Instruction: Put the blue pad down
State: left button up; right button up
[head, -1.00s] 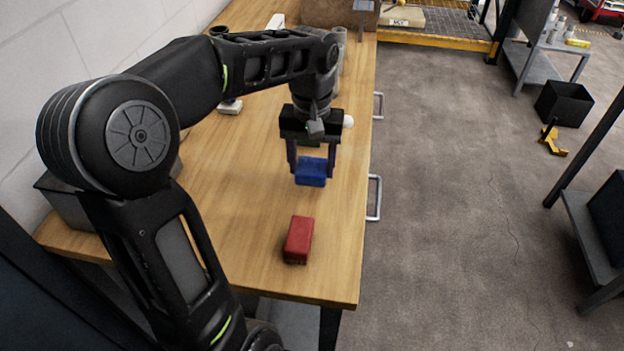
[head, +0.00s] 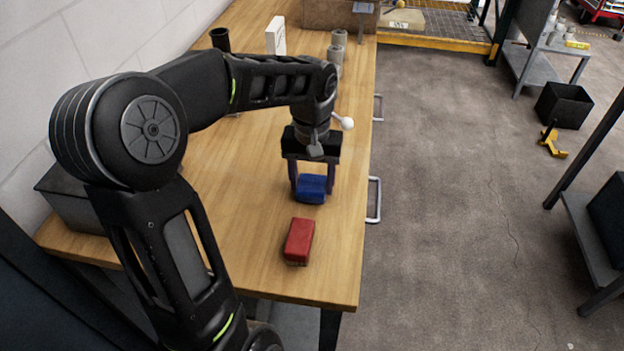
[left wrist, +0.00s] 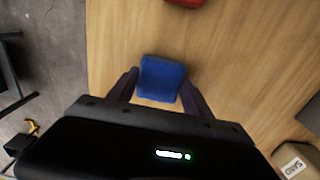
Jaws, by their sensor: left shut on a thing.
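The blue pad (head: 311,189) is between the fingers of my left gripper (head: 311,186), which is shut on it. The pad is at or just above the wooden table top (head: 230,245); I cannot tell whether it touches. In the left wrist view the blue pad (left wrist: 161,79) sits between the two dark fingers (left wrist: 160,88). The fingers grip its left and right sides. My right gripper is not in view.
A red block (head: 298,240) lies on the table in front of the pad. Grey cylinders (head: 337,52), a white box (head: 276,36) and a black cup (head: 220,39) stand farther back. The table's right edge, with metal handles (head: 374,199), is close to the pad.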

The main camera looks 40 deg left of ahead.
aim_at(312, 183)
pick_arm(q)
jog(key=shift+f, duration=0.2)
jog(key=o, duration=1.5)
jog(key=shift+r, duration=0.2)
jog(key=shift+r, duration=0.2)
notch_tip(312, 183, up, 12)
jog(key=shift+f+p, duration=0.15)
jog(key=shift+p, duration=1)
